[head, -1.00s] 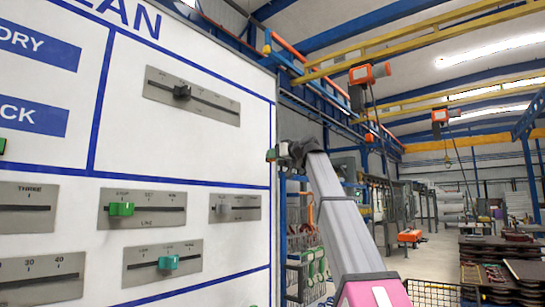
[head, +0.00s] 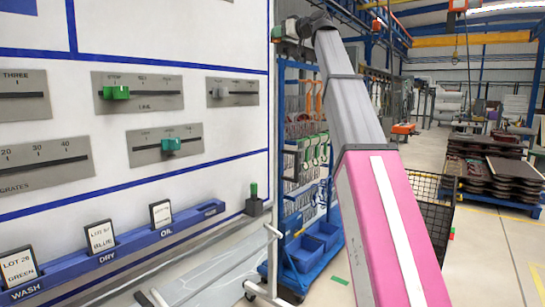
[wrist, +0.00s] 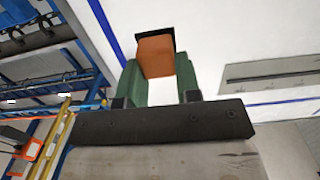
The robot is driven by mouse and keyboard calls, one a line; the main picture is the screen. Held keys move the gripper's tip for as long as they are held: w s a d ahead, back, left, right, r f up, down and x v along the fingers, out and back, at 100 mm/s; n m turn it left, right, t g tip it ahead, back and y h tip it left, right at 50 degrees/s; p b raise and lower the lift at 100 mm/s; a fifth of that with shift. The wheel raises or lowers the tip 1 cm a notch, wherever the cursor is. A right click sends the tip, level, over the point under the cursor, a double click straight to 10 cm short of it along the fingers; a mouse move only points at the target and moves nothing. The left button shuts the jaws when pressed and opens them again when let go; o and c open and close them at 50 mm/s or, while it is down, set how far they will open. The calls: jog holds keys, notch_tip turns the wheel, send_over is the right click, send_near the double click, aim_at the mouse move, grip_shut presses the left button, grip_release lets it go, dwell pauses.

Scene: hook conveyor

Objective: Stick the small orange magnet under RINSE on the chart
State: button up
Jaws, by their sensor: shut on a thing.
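My gripper (wrist: 156,68) has green fingers and is shut on a small orange block with a black far end, the orange magnet (wrist: 155,58). In the wrist view it is held close to a white board with blue lines; I cannot tell whether it touches. In the head view my gripper (head: 290,27) is at the top, beside the board's right edge, and the magnet cannot be made out there. No RINSE heading shows.
Grey slider plates (head: 138,92) are mounted on the board. A blue rail (head: 75,280) below holds lot cards above WASH, DRY and OIL. A blue cart (head: 305,255) with bins stands right of the board. Stacked dark panels (head: 490,165) stand farther right; open floor lies before them.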

jog(key=f+v, duration=0.1)
jog(key=v, duration=2)
jog(key=shift+d, duration=0.25)
jog(key=shift+s, duration=0.2)
